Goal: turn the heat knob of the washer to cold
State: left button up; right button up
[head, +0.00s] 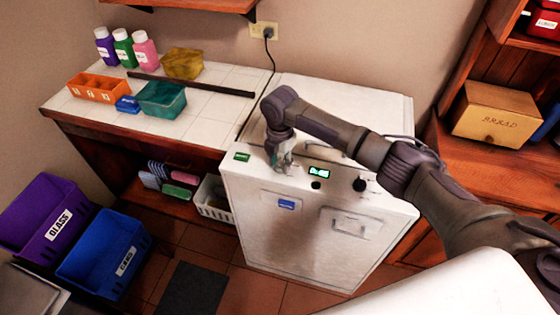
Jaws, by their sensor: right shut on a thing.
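The white washer (270,240) stands in the middle of the head view, with a control strip along its upper front edge. A green lit display (318,174) and a dark round knob (360,185) sit on the strip, with a small black button (316,185) below the display. My right gripper (284,170) points down at the strip, left of the display. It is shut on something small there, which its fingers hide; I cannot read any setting. My left gripper is not in view.
A tiled counter (215,107) with bottles and bins stands to the left. Purple (38,200) and blue (85,255) bins are at lower left. A bread box (497,115) sits on a wooden shelf at right. The washer's top is mostly clear.

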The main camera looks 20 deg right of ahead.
aim_at(280, 162)
jog(key=shift+n, duration=0.6)
jog(key=o, duration=1.1)
jog(key=shift+o, duration=0.2)
jog(key=shift+r, duration=0.15)
notch_tip(280, 162, up, 12)
